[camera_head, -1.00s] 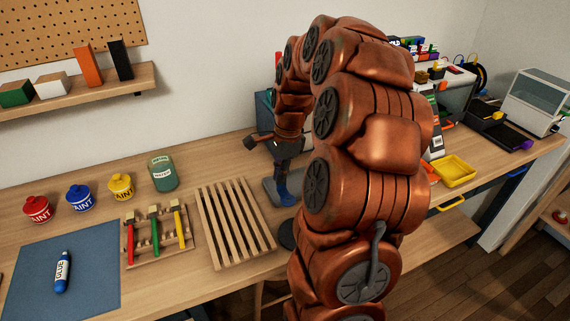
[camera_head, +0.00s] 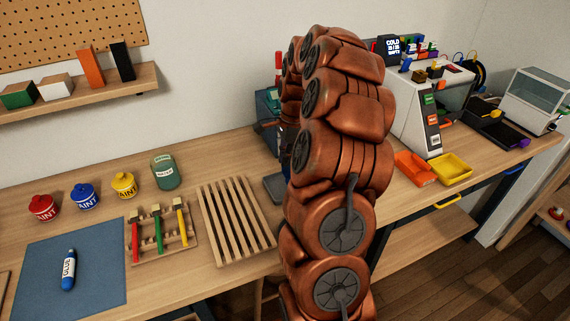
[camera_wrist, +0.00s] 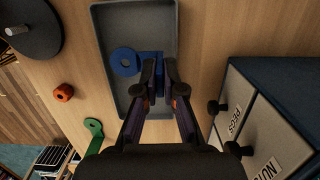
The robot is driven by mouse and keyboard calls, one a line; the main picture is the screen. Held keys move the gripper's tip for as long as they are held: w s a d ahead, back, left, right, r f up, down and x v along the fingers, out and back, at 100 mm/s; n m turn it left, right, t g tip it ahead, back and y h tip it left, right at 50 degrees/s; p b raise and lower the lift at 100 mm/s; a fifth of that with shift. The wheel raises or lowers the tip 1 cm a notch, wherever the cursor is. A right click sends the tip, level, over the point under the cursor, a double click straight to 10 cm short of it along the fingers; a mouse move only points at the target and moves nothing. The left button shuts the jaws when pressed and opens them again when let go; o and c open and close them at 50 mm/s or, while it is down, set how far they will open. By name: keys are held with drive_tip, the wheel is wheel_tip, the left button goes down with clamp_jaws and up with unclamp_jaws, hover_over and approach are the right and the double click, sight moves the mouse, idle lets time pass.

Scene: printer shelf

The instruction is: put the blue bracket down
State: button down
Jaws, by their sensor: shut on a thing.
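The blue bracket (camera_wrist: 124,61) shows in the wrist view as a ring at the left with a flat blue part running to my fingers. My gripper (camera_wrist: 160,88) is shut on that flat part. The bracket is over the inside of a grey tray (camera_wrist: 105,100); I cannot tell whether it touches the tray floor. In the head view my arm hides the gripper and the bracket, and only the left edge of the grey tray (camera_head: 273,189) shows.
Labelled drawers (camera_wrist: 245,110) stand close at the right. A slatted wooden rack (camera_head: 235,220) is left of my arm.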

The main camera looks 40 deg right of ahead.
sight(284, 171)
wheel_tip(284, 171, down, 3)
drive_tip(key=shift+a+r+p, duration=0.1)
drive_tip(key=shift+r+p, duration=0.05)
drive_tip(key=shift+p, duration=0.45)
drive_tip(key=shift+f, duration=0.2)
drive_tip(key=shift+f, duration=0.15)
drive_tip(key=c, duration=1.3)
unclamp_jaws()
drive_tip(key=r+b, duration=0.1)
drive_tip(key=r, duration=0.3)
drive_tip(key=d+r+b, duration=0.1)
drive_tip(key=r, duration=0.3)
drive_tip(key=r+b, duration=0.1)
drive_tip(key=r, duration=0.3)
drive_tip(key=shift+s+d+r, duration=0.15)
drive_tip(key=shift+s+d, duration=0.15)
drive_tip(key=shift+d, duration=0.1)
